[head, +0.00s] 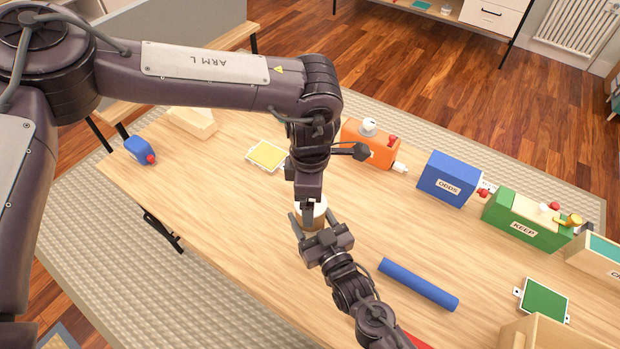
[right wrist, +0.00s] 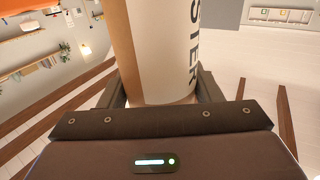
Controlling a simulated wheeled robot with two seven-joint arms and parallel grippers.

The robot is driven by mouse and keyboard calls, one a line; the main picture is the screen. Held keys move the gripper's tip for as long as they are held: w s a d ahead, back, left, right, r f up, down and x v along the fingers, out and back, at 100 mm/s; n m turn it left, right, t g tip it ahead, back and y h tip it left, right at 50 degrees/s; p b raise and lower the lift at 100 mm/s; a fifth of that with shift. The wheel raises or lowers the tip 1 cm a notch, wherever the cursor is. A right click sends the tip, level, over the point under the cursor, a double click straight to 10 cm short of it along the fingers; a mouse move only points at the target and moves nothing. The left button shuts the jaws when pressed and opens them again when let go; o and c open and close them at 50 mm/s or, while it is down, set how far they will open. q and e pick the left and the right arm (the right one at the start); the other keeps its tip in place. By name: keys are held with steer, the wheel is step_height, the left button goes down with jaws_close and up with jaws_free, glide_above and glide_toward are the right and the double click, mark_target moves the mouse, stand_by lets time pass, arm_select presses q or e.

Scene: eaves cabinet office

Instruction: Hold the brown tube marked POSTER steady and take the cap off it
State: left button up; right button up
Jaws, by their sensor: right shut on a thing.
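The brown POSTER tube (right wrist: 120,50) stands between my right gripper's fingers in the right wrist view, its white label (right wrist: 165,50) showing the letters STER. In the head view only a short pale part of the tube (head: 313,224) shows between the two grippers. My right gripper (head: 308,226) is shut on the tube from the near side. My left gripper (head: 308,203) points down right over the tube's upper end. Its fingers are dark and small there, so I cannot tell if they are open or touching. The cap cannot be told apart clearly under the left gripper.
A blue tube (head: 418,284) lies to the right on the wooden table. An orange box (head: 370,146), a blue ODDS box (head: 449,179) and a green KEEP box (head: 527,220) stand along the far side. A blue bottle (head: 139,150) is at the left. The table's left front is clear.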

arm_select(q)
steer(key=shift+f, duration=0.45)
steer(key=c, duration=1.2)
steer(key=shift+r, duration=0.15)
steer(key=shift+r, duration=1)
